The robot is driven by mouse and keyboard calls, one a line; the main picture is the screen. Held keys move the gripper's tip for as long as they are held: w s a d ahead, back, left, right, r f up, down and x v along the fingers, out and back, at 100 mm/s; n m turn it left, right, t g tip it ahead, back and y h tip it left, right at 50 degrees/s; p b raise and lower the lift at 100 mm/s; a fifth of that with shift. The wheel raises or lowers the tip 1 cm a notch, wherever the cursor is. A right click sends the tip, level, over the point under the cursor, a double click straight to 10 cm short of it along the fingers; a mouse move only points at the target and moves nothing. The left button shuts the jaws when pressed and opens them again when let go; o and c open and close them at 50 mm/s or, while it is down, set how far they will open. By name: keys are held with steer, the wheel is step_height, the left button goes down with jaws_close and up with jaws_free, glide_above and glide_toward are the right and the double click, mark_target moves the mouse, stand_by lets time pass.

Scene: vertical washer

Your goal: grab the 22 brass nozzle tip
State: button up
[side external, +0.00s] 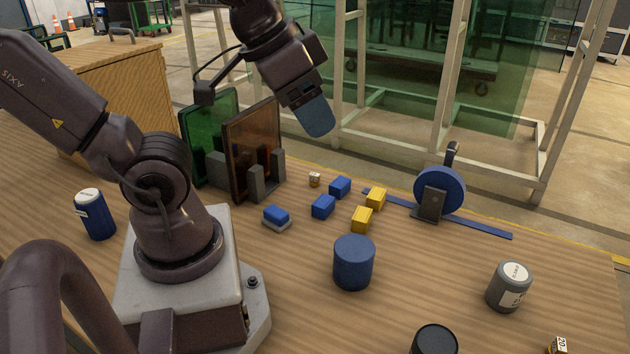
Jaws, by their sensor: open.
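A small brass-coloured piece with a pale label (314,179) stands on the table near the foot of the amber panel; its number is too small to read. A second small brass-and-dark piece (558,346) with a white label, perhaps reading 20, is cut off at the bottom right edge. I cannot tell for sure which is the 22 nozzle tip. My gripper (318,120), with a blue finger pad showing, is open in the air above the far side of the table, above the first piece in the picture. It touches nothing; its other finger is hidden.
Green (212,130) and amber (252,150) panels stand in grey holders close left of my gripper. Blue blocks (323,206) and yellow blocks (368,208) lie mid-table. Front right has free room.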

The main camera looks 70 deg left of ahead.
steer(key=w+a+f+m, duration=0.3)
steer(key=w+f, duration=0.6)
steer(key=m+y, duration=0.8)
steer(key=m, duration=0.3)
glide_toward(314, 175)
steer(key=d, duration=0.3)
steer(key=w+d, duration=0.1)
steer(key=d, duration=0.2)
steer(key=w+d+f, duration=0.1)
steer(key=d, duration=0.2)
steer(key=s+a+m, duration=0.1)
steer(key=a+m, duration=0.1)
steer(key=s+a+f+m+t+y, duration=0.1)
steer(key=m, duration=0.2)
steer(key=s+a+m+y, duration=0.1)
steer(key=s+a+m, duration=0.1)
steer(key=m, duration=0.1)
steer(key=shift+a+f+t, duration=0.15)
steer(key=shift+a+t, duration=0.15)
steer(key=m, duration=0.2)
steer(key=a+m+t, duration=0.1)
steer(key=shift+s+m, duration=0.3)
steer(key=shift+m, duration=0.1)
steer(key=x, duration=1.2)
steer(key=shift+w+a+r, duration=0.25)
steer(key=shift+a+r, duration=0.05)
steer(key=shift+a, duration=0.1)
